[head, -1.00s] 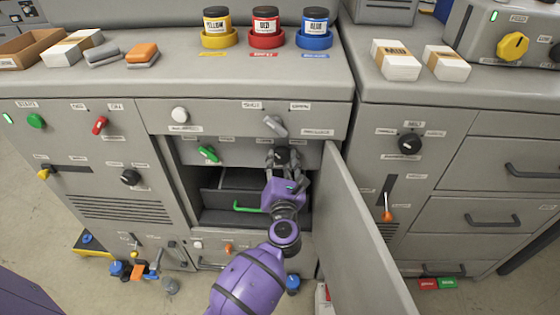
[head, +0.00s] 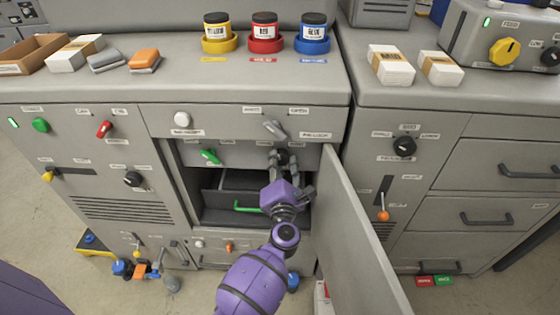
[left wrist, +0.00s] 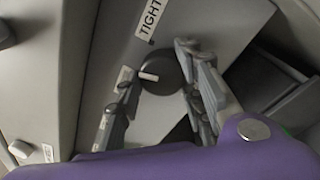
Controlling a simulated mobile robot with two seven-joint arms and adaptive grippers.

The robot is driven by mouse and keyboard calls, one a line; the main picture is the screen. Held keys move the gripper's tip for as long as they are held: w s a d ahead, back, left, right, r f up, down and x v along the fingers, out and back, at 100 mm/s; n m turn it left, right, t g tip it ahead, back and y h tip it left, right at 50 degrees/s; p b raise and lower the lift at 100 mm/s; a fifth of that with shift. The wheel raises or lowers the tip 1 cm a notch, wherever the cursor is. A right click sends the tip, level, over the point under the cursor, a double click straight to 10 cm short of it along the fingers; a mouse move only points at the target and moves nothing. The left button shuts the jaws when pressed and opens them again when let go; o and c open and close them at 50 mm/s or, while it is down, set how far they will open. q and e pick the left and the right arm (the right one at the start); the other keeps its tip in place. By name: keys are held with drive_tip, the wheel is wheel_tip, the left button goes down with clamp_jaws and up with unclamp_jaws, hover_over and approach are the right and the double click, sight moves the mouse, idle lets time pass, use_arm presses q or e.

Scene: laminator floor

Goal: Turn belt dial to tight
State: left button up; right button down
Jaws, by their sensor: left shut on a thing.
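The belt dial (head: 282,156) is a round black knob on the panel inside the open bay of the left cabinet. My left gripper (head: 285,171) reaches in from below and is shut on it, hiding much of it in the head view. In the left wrist view the dial (left wrist: 162,68) sits between the two fingers (left wrist: 158,92), one on either side. Its white pointer mark faces left, toward a partly hidden label. The TIGHT label (left wrist: 150,20) lies above the dial in that view. My right gripper is not in view.
The open grey door (head: 362,235) stands just right of my left arm. A green lever (head: 210,156) is left of the dial, and a grey lever (head: 274,129) is above it. A drawer with a green handle (head: 248,208) lies below.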

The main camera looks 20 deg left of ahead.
use_arm(q)
drive_tip(key=m, duration=0.2)
drive_tip(key=m+p, duration=0.1)
drive_tip(key=shift+a+r+m, duration=0.25)
drive_tip(key=shift+r+m, duration=0.05)
drive_tip(key=shift+m, duration=0.1)
drive_tip(key=m+t+p, duration=0.1)
drive_tip(key=m, duration=0.3)
drive_tip(key=shift+m, duration=0.3)
drive_tip(key=shift+r+m+h+p, duration=0.1)
drive_tip(key=shift+m+h+p, duration=0.3)
drive_tip(key=shift+m, duration=0.5)
drive_tip(key=shift+w+d+m, duration=0.1)
drive_tip(key=shift+m, duration=0.2)
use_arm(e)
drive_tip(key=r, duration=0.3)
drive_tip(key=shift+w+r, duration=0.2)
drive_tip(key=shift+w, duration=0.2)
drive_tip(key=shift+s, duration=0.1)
use_arm(q)
drive_tip(key=o, duration=1.1)
drive_tip(key=shift+c, duration=0.2)
drive_tip(key=shift+m, duration=0.3)
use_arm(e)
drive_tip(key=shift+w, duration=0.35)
